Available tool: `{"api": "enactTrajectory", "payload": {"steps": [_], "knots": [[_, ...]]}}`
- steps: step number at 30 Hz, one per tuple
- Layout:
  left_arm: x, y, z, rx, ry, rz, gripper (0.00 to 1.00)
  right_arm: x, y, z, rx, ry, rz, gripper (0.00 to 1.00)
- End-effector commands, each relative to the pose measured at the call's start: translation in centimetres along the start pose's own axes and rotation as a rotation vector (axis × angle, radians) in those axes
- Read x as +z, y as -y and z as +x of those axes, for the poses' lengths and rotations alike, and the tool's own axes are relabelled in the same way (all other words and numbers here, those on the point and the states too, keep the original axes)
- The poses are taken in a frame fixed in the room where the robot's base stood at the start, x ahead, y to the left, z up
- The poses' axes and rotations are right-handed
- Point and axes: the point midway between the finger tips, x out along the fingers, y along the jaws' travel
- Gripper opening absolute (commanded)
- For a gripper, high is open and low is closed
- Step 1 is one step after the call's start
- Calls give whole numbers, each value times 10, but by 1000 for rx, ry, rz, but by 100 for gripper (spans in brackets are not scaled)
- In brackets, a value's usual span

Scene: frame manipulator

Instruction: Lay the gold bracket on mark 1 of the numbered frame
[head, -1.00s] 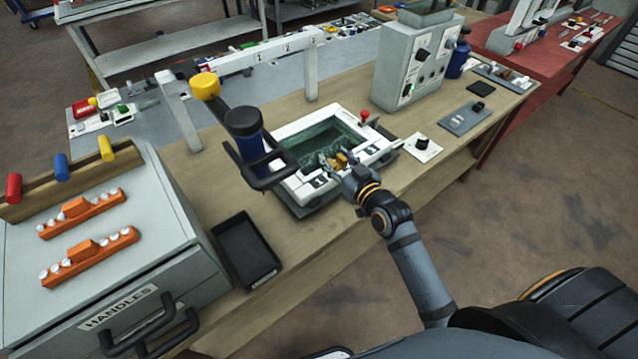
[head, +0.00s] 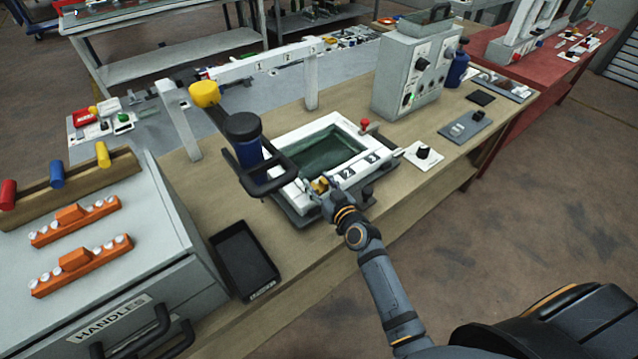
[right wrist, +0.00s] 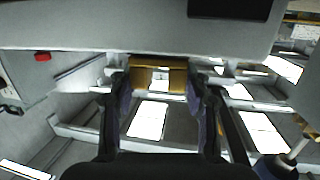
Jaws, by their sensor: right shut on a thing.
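My right gripper (head: 326,189) is shut on the gold bracket (head: 319,184). It holds it at the front left of a white rectangular frame (head: 300,137) around a green recess. In the right wrist view the bracket (right wrist: 158,78) is a gold bar across my two fingertips (right wrist: 163,88). Plates numbered 2 (head: 346,174) and 3 (head: 373,159) show on the frame's front edge. The bracket and gripper are left of plate 2, where no number can be read. I cannot tell whether the bracket touches the frame. My left gripper is not in view.
A blue cylinder with a black cap (head: 245,140) and black loop stands close left of the frame. A black tray (head: 245,262) lies nearer. A red knob (head: 364,125) rises at the frame's back right. A white arch (head: 258,64) with number labels stands behind.

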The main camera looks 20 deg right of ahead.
Motion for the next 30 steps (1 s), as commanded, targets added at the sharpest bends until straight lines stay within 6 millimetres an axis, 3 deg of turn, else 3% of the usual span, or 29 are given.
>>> {"api": "enactTrajectory", "payload": {"steps": [3,4,9,20,30], "knots": [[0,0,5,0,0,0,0,4,0,1,0,0,-1,16],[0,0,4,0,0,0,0,3,0,0,0,0,-1,50],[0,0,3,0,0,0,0,3,0,0,0,0,-1,72],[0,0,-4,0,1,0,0,-4,0,-1,0,0,0,72],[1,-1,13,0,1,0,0,4,0,-78,0,3,-3,72]]}}
